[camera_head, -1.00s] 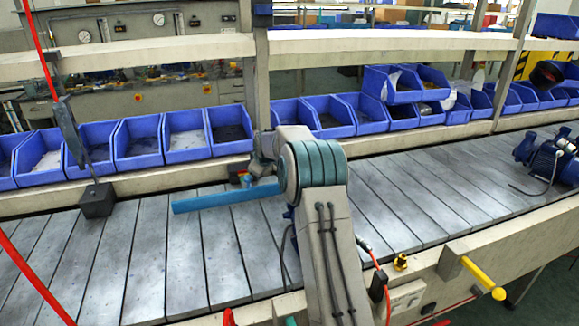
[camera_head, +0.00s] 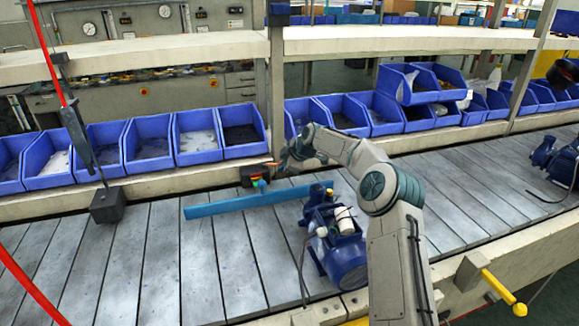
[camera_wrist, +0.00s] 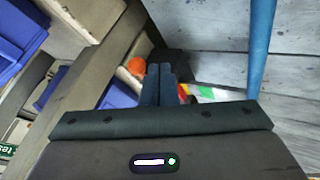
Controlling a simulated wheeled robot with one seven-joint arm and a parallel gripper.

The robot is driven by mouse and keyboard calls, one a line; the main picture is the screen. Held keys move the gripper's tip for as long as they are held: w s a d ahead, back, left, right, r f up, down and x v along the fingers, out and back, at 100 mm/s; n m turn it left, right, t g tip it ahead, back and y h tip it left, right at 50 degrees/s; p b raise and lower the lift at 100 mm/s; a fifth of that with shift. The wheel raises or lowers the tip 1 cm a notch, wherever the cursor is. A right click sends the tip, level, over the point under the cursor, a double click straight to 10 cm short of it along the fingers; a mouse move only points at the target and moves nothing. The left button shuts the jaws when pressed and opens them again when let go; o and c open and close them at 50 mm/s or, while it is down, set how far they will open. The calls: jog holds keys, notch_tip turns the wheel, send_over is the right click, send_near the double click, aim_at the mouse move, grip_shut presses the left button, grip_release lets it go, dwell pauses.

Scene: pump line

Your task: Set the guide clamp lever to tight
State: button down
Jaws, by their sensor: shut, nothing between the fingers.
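The guide rail is a long blue bar (camera_head: 225,207) above the conveyor slats; it also shows at the upper right of the wrist view (camera_wrist: 262,40). At its back side sits the clamp, a small dark block (camera_head: 248,177) with red, yellow and green marks. My gripper (camera_wrist: 158,70) is shut and empty, close to the knob; contact cannot be told. The lever's setting is partly hidden by my fingers.
A blue pump (camera_head: 335,250) stands on the slats right of the rail, below my arm. Blue bins (camera_head: 195,140) line the back ledge. A yellow-knobbed handle (camera_head: 505,292) sticks out from the front edge.

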jog(key=shift+w+d, duration=0.15)
jog(key=shift+d, duration=0.1)
jog(key=shift+w+a, duration=0.1)
jog(key=shift+a, duration=0.45)
jog(key=shift+f, duration=0.1)
jog(key=shift+s+f+b, duration=0.2)
jog(key=shift+s+b, duration=0.2)
jog(key=shift+b, duration=0.15)
jog(key=s+b, duration=0.1)
jog(key=b, duration=0.1)
jog(key=s+b, duration=0.1)
jog(key=shift+s+d+f, duration=0.35)
jog(key=shift+f, duration=0.05)
jog(key=v, duration=1)
jog(key=shift+d+r, duration=0.25)
